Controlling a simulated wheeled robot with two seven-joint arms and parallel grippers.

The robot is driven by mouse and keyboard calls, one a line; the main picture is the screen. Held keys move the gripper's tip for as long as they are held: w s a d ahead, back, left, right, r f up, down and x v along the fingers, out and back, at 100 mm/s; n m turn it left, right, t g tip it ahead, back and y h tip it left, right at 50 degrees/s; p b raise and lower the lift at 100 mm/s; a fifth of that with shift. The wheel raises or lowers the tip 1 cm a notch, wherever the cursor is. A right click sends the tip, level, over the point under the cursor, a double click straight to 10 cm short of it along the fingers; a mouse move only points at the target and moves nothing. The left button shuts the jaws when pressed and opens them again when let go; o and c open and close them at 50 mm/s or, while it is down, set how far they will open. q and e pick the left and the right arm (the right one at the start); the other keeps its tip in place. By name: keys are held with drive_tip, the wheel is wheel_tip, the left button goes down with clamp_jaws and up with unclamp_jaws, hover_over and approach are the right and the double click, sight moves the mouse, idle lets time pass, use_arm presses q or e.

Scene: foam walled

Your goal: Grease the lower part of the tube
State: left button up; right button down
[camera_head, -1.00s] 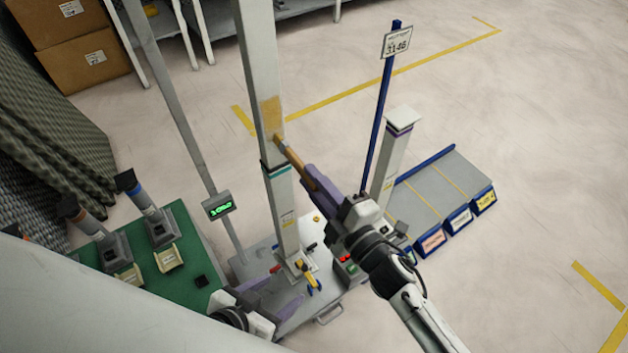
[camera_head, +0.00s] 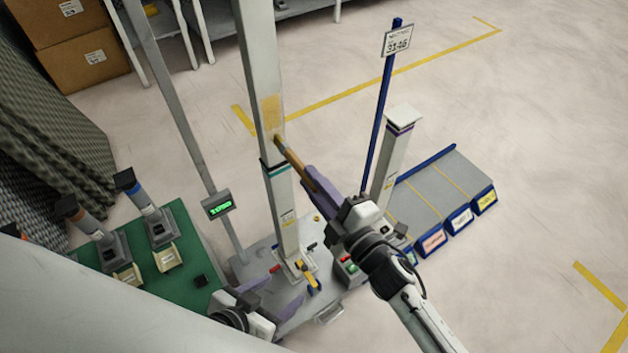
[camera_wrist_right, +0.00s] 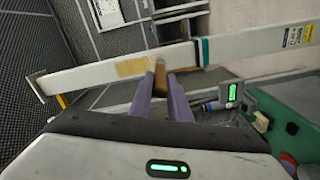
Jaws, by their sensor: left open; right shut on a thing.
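The tube (camera_head: 263,60) is a tall pale upright post with a teal band (camera_head: 275,166). A yellowish patch (camera_head: 271,112) lies on its face above the band, and shows in the right wrist view (camera_wrist_right: 131,68). My right gripper (camera_head: 309,179) is shut on a wooden-handled brush (camera_head: 291,158). The brush tip meets the tube, or is very close to it, just below the patch and above the band. In the right wrist view the brush (camera_wrist_right: 160,74) stands between the purple fingers. My left gripper (camera_head: 277,292) is open and empty, low near the tube's base.
A grey base plate (camera_head: 250,268) with small tools carries the tube. A shorter post (camera_head: 388,165), a blue sign pole (camera_head: 379,125) and a grey rack with blue bins (camera_head: 460,219) stand right.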

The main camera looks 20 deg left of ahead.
idle(0.3)
drive_tip(key=shift+s+d+p, duration=0.2)
drive_tip(key=shift+d+p, duration=0.05)
drive_tip(key=shift+p, duration=0.1)
drive_tip(key=shift+p+v, duration=1.05)
drive_tip(key=shift+v, duration=1.65)
drive_tip(key=shift+s+d, duration=0.1)
drive_tip(key=p+v, duration=0.1)
drive_tip(key=v, duration=0.1)
drive_tip(key=shift+s+d, duration=0.2)
drive_tip(key=shift+d, duration=0.1)
